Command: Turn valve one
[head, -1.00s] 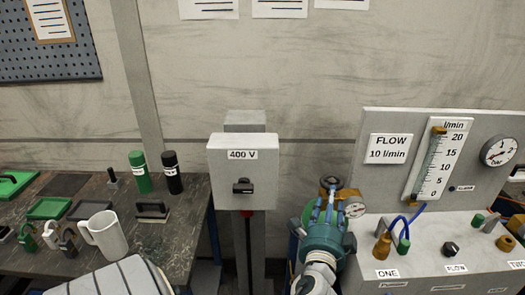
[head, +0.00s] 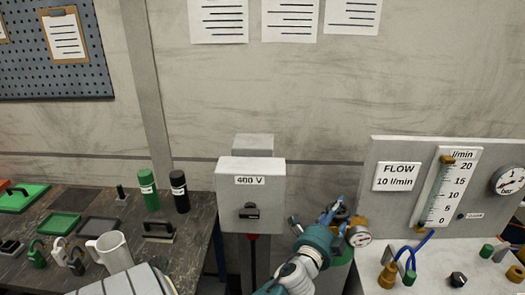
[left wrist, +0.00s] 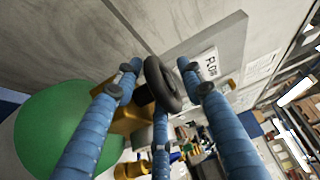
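My left gripper (head: 322,216) is at the green gas cylinder (head: 342,255), beside its brass valve body and round gauge (head: 358,237). Its blue fingers are spread. In the left wrist view a black handwheel (left wrist: 163,84) lies between the fingertips, with the green cylinder (left wrist: 62,128) at left. I cannot tell whether any finger touches the wheel. On the white bench a brass fitting (head: 388,275) with a blue hose stands where the label ONE showed earlier; that label is now out of frame. My right gripper is not in view.
A grey switch box (head: 250,190) marked 400 V stands left of the cylinder. The flow panel (head: 398,150) rises at right.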

